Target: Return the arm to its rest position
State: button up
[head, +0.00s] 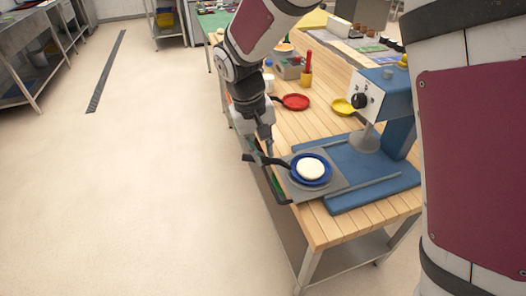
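My arm reaches down from the top of the head view to the left edge of the wooden table. My gripper (266,151) points downward at the dark handle of a small blue pan (325,177). The fingers are at the handle, but they are small and dark, so I cannot tell whether they are closed on it or only beside it. The pan holds a round white item (310,169). It sits on the grey plate (333,188) of a blue machine (395,95).
A red pan (296,102) and a yellow pan (342,106) lie farther back on the wooden table (320,232). A container with a red utensil (306,75) stands behind them. The machine's upright head rises right of the blue pan. Open floor (130,180) lies left.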

jog(key=s+d+r+m+t+y, duration=0.2)
jog(key=s+d+r+m+t, duration=0.1)
jog(key=s+d+r, duration=1.2)
jog(key=s+d+r+t, duration=0.1)
jog(key=s+d, duration=0.2)
jog(key=s, duration=0.4)
jog(key=shift+d+r+m, duration=0.3)
jog(key=shift+d, duration=0.1)
